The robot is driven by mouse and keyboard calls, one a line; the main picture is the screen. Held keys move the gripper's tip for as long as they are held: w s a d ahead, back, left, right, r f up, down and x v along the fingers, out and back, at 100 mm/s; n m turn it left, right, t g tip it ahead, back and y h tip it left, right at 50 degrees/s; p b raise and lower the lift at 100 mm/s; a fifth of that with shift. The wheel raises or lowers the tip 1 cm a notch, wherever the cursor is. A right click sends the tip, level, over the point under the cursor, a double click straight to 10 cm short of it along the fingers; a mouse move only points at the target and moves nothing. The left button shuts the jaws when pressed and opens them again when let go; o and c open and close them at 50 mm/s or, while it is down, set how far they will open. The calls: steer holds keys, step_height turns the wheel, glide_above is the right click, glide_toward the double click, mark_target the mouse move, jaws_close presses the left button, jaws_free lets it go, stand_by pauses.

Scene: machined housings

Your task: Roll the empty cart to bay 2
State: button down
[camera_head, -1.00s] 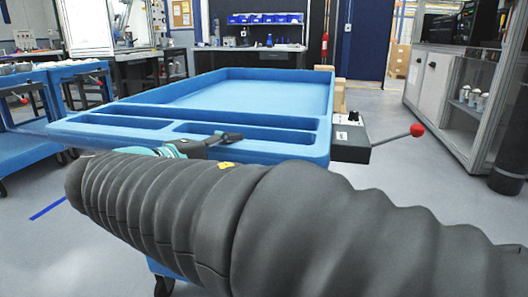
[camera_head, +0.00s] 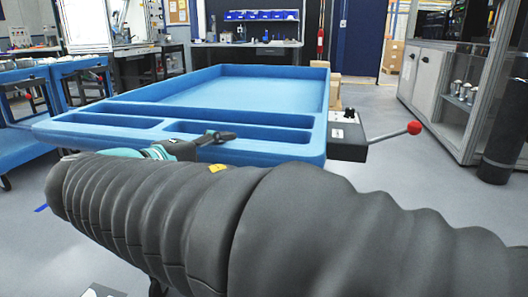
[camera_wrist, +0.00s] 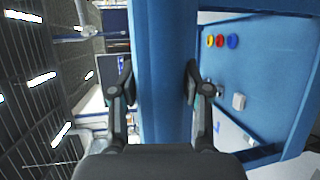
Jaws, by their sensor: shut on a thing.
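The blue cart (camera_head: 90,132) stands right in front of me. Its large top tray is empty, and so are the narrow compartments in its near edge. My gripper (camera_wrist: 160,82) is shut on the cart's blue near rim, with one finger on each side of it in the wrist view. In the head view one dark finger of it lies over the near edge, and my arm hides the cart's lower front. A grey box with a lever and red ball (camera_head: 415,128) sits at the cart's right side. No bay 2 sign is readable.
Other blue carts (camera_head: 25,148) holding parts stand close on the left. A grey cabinet (camera_head: 425,80) and a dark cylinder (camera_head: 503,140) stand on the right. A workbench with blue bins (camera_head: 262,15) is at the back. Grey floor is clear between cart and cabinet.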

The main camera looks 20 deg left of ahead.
steer(key=c, duration=0.5)
jaws_free()
steer(key=shift+d+f, duration=0.2)
steer(key=shift+a+r, duration=0.1)
steer(key=shift+s+a, duration=0.1)
steer(key=shift+s+a+r, duration=0.1)
steer(key=shift+s, duration=0.15)
steer(key=v, duration=1.1)
steer(key=shift+s, duration=0.15)
